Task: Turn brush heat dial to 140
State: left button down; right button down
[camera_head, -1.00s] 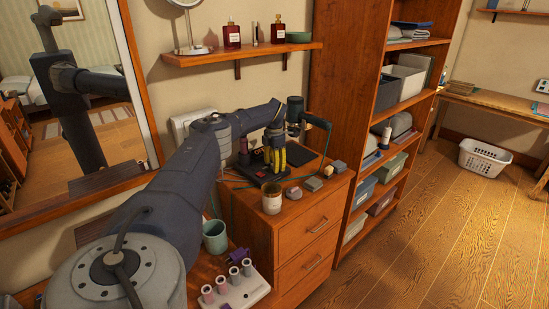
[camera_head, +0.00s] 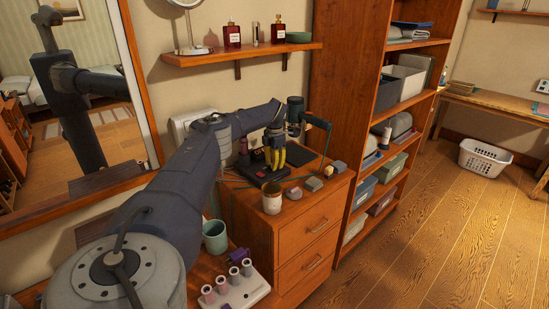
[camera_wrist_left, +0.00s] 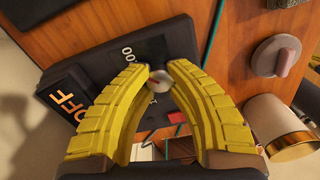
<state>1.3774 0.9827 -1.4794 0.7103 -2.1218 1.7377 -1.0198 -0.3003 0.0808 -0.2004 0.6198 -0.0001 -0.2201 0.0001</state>
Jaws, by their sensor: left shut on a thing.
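The brush heat dial (camera_wrist_left: 158,80) is a small light-grey knob with a red mark. It sits on the face of a black unit (camera_wrist_left: 115,68) with an orange OFF display (camera_wrist_left: 66,100) in the left wrist view. A printed "00" is readable near the dial; the other markings are hidden or too small. My left gripper (camera_head: 274,167) is over the black unit on the dresser, its yellow fingers pointing down. In the wrist view, its fingertips are shut on the dial from both sides. My right gripper is not in view.
A cream jar (camera_head: 272,198) and several small grey blocks (camera_head: 313,184) stand near the dresser (camera_head: 290,232) front edge. A green cup (camera_head: 215,236) and a white holder (camera_head: 240,293) with rollers are nearer. A wall shelf (camera_head: 235,55) is above.

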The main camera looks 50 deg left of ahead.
pick_arm(q)
jog(key=shift+n, duration=0.5)
jog(key=n, duration=0.3)
jog(key=shift+n, duration=0.4)
jog(key=n, duration=0.4)
jog(key=shift+r+n, duration=0.1)
jog(key=shift+n, duration=0.2)
jog(key=n, duration=0.4)
jog(key=shift+a+n, duration=0.1)
jog(key=shift+n, duration=1.9)
jog(key=c, duration=1.1)
grip_release()
